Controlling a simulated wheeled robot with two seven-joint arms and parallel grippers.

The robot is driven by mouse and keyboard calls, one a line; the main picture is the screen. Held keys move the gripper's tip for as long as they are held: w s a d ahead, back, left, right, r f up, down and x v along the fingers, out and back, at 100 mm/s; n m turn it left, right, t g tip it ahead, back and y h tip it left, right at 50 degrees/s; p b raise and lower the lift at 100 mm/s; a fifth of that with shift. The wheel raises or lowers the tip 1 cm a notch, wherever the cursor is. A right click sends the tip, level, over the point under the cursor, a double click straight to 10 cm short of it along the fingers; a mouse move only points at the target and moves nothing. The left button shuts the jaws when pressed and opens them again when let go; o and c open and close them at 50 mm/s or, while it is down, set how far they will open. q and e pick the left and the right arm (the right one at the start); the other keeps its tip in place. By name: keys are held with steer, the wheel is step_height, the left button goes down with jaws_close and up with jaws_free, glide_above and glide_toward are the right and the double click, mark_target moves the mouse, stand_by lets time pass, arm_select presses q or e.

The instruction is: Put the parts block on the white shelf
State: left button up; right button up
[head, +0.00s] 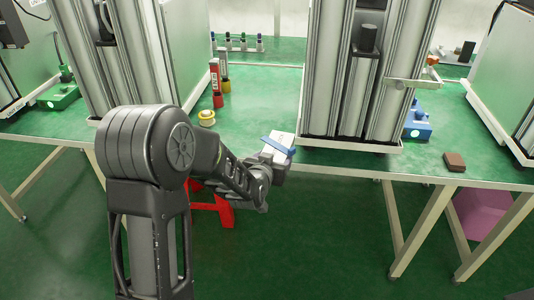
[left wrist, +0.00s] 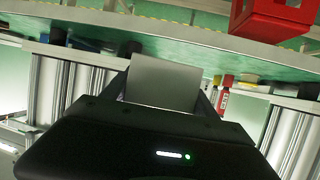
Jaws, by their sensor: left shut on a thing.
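My left gripper (head: 272,160) is at the front edge of the green table (head: 250,105), just left of the middle column's base. It is shut on a pale block, which I take for the parts block (head: 284,138). A blue strip (head: 275,146) shows beside the block at the jaws. In the left wrist view the block (left wrist: 163,82) appears as a flat grey face between the fingers, and its far side is hidden. I cannot clearly make out a white shelf. My right gripper is not in view.
A yellow roll (head: 206,117) and red and yellow containers (head: 216,85) stand behind my arm. A brown block (head: 454,161) lies near the right front edge. A red crate (left wrist: 272,18) is beneath the table.

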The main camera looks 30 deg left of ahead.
arm_select(q)
steer(key=d, duration=0.2)
steer(key=shift+w+d+f+m+h+p, duration=0.1)
steer(key=shift+d+f+m+h+p, duration=0.2)
steer(key=shift+d+f+h, duration=0.1)
steer(key=s+d+m+h+p, duration=0.1)
steer(key=s+d+p, duration=0.1)
steer(key=d, duration=0.7)
steer(key=shift+s+f+m+h, duration=0.3)
steer(key=shift+s+f+h, duration=0.1)
steer(key=shift+s+f, duration=0.05)
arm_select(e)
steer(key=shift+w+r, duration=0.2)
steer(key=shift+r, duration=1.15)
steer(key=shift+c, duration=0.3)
